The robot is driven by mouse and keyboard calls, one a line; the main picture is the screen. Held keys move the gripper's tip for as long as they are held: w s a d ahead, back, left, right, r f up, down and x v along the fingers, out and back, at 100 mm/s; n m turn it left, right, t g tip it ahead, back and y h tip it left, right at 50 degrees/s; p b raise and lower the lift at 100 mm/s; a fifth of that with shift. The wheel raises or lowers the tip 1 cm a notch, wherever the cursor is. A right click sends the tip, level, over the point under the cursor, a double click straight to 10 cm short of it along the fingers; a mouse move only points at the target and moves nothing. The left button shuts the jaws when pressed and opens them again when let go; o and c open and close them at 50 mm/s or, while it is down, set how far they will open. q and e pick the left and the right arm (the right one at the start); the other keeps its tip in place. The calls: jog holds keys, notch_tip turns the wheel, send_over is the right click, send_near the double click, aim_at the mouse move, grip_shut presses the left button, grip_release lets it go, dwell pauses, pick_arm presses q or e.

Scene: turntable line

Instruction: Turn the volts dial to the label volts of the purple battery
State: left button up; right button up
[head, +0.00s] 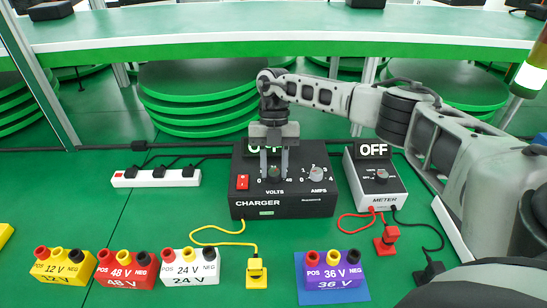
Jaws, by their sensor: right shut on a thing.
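The black charger (286,207) stands on the green table in the head view. My right gripper (274,172) points down at its face and is shut on the volts dial (274,173). The fingers hide the dial's sides and part of its scale, so I cannot read its setting. The purple battery (331,278), labelled 36 V, sits on a blue mat (306,295) at the front, right of centre. Its red, yellow and black terminals face up. My left gripper is not in view.
The amps dial (316,174) and red switch (242,182) flank the volts dial. The meter (378,189), reading OFF, stands to the right. Yellow (62,268), red (127,270) and white (190,268) batteries stand front left. A yellow plug (257,274) and its cable lie before the charger.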

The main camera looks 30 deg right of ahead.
jog(key=shift+d+r+m+t+p, duration=0.15)
jog(key=shift+m+t+p, duration=0.15)
jog(key=shift+m+p, duration=0.65)
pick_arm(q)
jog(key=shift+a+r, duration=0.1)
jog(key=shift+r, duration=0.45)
pick_arm(e)
jog(key=shift+m+y, duration=0.25)
jog(key=shift+y, duration=0.05)
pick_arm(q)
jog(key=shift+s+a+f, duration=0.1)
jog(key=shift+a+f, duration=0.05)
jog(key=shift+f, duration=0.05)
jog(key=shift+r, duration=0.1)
pick_arm(e)
jog(key=o, duration=1)
jog(key=shift+c, duration=0.2)
pick_arm(q)
jog(key=b, duration=0.1)
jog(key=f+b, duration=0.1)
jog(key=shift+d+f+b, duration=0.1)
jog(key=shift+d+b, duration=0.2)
jog(key=shift+b, duration=0.05)
pick_arm(e)
jog(key=v, duration=1.5)
jog(key=shift+r, duration=0.4)
jog(key=shift+d, duration=0.1)
